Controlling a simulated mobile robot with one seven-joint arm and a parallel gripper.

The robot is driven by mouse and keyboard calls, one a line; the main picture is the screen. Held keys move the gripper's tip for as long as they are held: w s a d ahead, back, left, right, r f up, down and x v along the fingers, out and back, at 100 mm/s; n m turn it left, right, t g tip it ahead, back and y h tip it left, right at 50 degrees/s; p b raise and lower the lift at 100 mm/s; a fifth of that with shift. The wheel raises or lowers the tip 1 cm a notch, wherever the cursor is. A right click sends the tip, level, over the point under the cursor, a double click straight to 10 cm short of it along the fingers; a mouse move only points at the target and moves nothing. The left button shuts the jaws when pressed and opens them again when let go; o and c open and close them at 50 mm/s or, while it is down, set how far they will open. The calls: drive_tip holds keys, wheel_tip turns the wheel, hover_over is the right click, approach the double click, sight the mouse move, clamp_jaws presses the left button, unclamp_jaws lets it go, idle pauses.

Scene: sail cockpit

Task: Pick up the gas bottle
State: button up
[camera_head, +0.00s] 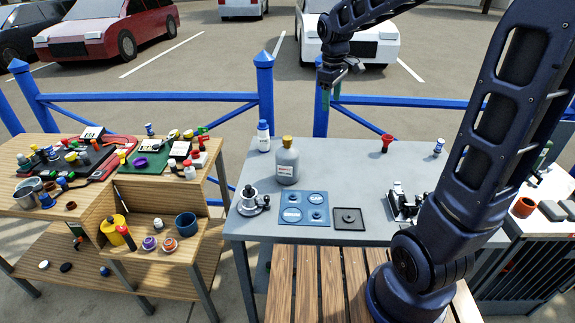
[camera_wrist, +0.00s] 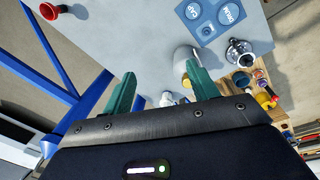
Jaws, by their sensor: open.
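The gas bottle, a grey rounded bottle (camera_head: 287,165) with a tan cap and a white and red label, stands upright on the grey table (camera_head: 350,165) in the head view. My gripper (camera_head: 338,82) is raised above and behind the table's back edge, to the right of the bottle and apart from it. In the wrist view my gripper (camera_wrist: 160,76) has its two green fingers spread with nothing held between them. A pale rounded thing, seemingly the gas bottle (camera_wrist: 182,54), shows beyond the right finger, which partly hides it.
A white bottle with a blue cap (camera_head: 263,136) stands close behind left. A metal burner-like device (camera_head: 250,203), a blue panel (camera_head: 302,210) and a dark square plate (camera_head: 349,219) lie in front. A red funnel-like piece (camera_head: 387,142) stands right. Blue railing (camera_head: 265,100) runs behind.

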sight(287, 137)
drive_tip(key=w+a+f+n, duration=0.1)
drive_tip(key=a+f+n, duration=0.1)
drive_tip(key=a, duration=0.3)
drive_tip(key=w+a+f+n+g, duration=0.1)
drive_tip(key=w+a+f+n, duration=0.1)
drive_tip(key=a, duration=0.3)
drive_tip(key=w+a+f+n, duration=0.1)
drive_tip(key=a+f+n, duration=0.1)
drive_tip(key=a, duration=0.3)
drive_tip(key=shift+w+a+f+h, duration=0.1)
drive_tip(key=shift+w+f+h, duration=0.1)
drive_tip(key=shift+f, duration=0.25)
drive_tip(key=shift+w+a+f+h, duration=0.1)
drive_tip(key=shift+w+f+h, duration=0.1)
drive_tip(key=shift+f, duration=0.2)
drive_tip(key=f, duration=0.5)
drive_tip(key=shift+s+d, duration=0.1)
drive_tip(key=shift+d, duration=0.15)
drive_tip(key=shift+s+d+f, duration=0.1)
drive_tip(key=shift+d+f, duration=0.05)
drive_tip(key=shift+f, duration=0.75)
drive_tip(key=shift+d+f, duration=0.2)
drive_tip(key=shift+f, duration=0.75)
drive_tip(key=shift+s+d+f, duration=0.1)
drive_tip(key=shift+d+f, duration=0.05)
drive_tip(key=shift+f, duration=0.75)
clamp_jaws()
drive_tip(key=shift+w, duration=0.1)
